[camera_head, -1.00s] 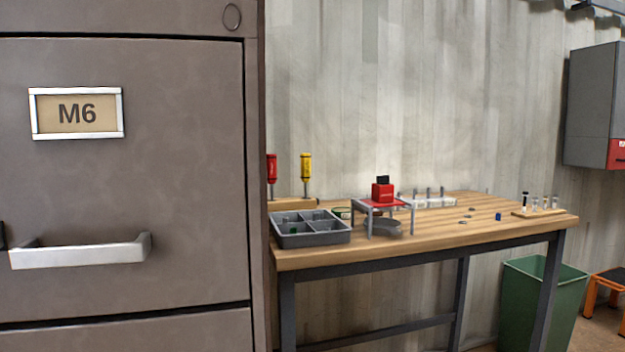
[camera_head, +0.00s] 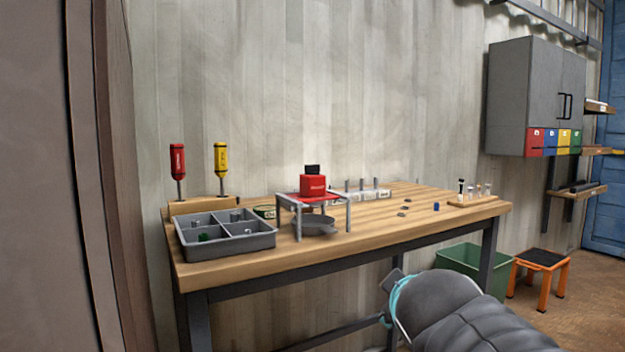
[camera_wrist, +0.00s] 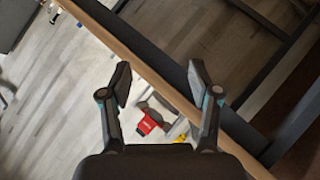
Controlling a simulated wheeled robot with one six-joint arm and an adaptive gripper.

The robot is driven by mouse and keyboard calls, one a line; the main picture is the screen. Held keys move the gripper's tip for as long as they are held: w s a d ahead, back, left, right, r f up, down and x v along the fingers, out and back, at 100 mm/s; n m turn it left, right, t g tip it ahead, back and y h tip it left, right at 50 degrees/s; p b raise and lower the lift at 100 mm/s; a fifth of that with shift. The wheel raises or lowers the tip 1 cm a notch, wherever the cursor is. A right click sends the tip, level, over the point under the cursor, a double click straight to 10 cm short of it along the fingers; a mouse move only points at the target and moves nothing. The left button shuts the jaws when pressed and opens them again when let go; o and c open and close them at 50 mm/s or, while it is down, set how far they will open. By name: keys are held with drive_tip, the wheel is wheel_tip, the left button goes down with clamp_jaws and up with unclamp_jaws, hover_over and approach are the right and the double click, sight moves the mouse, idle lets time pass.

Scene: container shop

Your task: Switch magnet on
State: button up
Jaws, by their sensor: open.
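The magnet looks to be the red block (camera_head: 313,185) with a black part on top, set on a small grey-legged stand with a red top plate (camera_head: 330,200) on the wooden workbench. The state of any switch on it is too small to tell. In the wrist view, a red block (camera_wrist: 148,124) that looks like the same unit shows between and beyond the fingers. My gripper (camera_wrist: 160,78) is open, with nothing between its fingertips, and apart from the bench. In the head view only part of my grey arm shows at the lower right.
The workbench (camera_head: 370,231) also holds a grey divided tray (camera_head: 226,251), a red screwdriver (camera_head: 177,165) and a yellow one (camera_head: 221,160) in a wooden holder. A green bin (camera_head: 470,262) and an orange stool (camera_head: 540,270) stand at right. A brown cabinet (camera_head: 35,180) fills the left.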

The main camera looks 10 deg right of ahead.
sight(314, 167)
drive_tip(key=w+a+r+n+t+y+b, duration=0.1)
drive_tip(key=w+r+n+t+y+b, duration=0.25)
drive_tip(key=w+r+n, duration=0.45)
drive_tip(key=w+a+r+n+t+y+b, duration=0.25)
drive_tip(key=r+n+t, duration=0.25)
drive_tip(key=r+n, duration=0.7)
drive_tip(key=w+a+n+g+y+b, duration=0.1)
drive_tip(key=w+a+n, duration=0.1)
drive_tip(key=w+n, duration=0.2)
drive_tip(key=w+a+f+n+g+y+b, duration=0.1)
drive_tip(key=w+n, duration=0.4)
drive_tip(key=w, duration=0.2)
drive_tip(key=w+a+f+n+g+y+b, duration=0.1)
drive_tip(key=w+a+n+y, duration=0.1)
drive_tip(key=w+n, duration=0.2)
drive_tip(key=shift+w+a+f+n, duration=0.1)
drive_tip(key=shift+w+a+n, duration=0.1)
drive_tip(key=shift+w, duration=0.25)
drive_tip(key=shift+w+a+f+n, duration=0.1)
drive_tip(key=shift+w+a+n, duration=0.1)
drive_tip(key=shift+w, duration=0.25)
drive_tip(key=c, duration=1.2)
